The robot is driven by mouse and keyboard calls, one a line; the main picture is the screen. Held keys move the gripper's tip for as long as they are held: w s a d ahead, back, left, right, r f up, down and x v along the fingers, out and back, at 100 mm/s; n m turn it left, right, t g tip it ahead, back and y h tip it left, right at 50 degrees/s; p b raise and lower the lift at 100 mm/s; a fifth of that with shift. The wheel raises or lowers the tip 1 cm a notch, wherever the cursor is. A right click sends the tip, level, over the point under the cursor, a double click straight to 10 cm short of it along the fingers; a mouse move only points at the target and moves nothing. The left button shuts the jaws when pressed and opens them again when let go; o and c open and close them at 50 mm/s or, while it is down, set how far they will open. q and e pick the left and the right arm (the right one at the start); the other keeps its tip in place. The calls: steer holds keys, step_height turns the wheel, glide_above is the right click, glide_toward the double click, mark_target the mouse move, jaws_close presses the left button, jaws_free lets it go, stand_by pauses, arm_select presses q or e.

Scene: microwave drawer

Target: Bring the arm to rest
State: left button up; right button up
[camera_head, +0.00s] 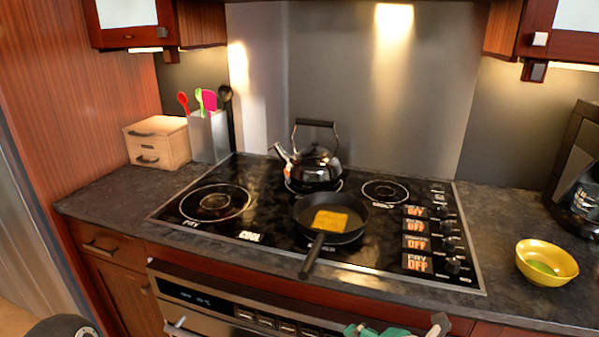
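No arm reaches over the stove or counter. The black cooktop (265,220) holds a black frying pan (305,266) with a flat yellow-brown piece of food (330,221) in it. The pan's handle points toward the front edge. A dark kettle (318,170) stands on the back burner.
A yellow bowl (546,264) with something green inside stands on the right counter, near a dark appliance (577,185). A wooden box (157,143) and a utensil holder (208,137) stand at the back left. The oven (225,312) is below; green material shows at its front.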

steer(key=s+f+m+g+p, duration=0.1)
steer(key=s+f+m+g, duration=0.1)
steer(key=s+f+m, duration=0.3)
steer(key=s+f+m+g, duration=0.3)
steer(key=s+f+m, duration=0.2)
steer(key=f+m, duration=0.8)
steer(key=s+d+f+m+g+p, duration=0.1)
steer(key=s+f+m, duration=0.4)
steer(key=f+m, duration=0.5)
steer(key=shift+s+f+g+h+p, duration=0.2)
steer(key=shift+f+g+h+p, duration=0.1)
steer(key=shift+f+g, duration=0.55)
steer(key=shift+d, duration=0.1)
steer(key=shift+c, duration=0.5)
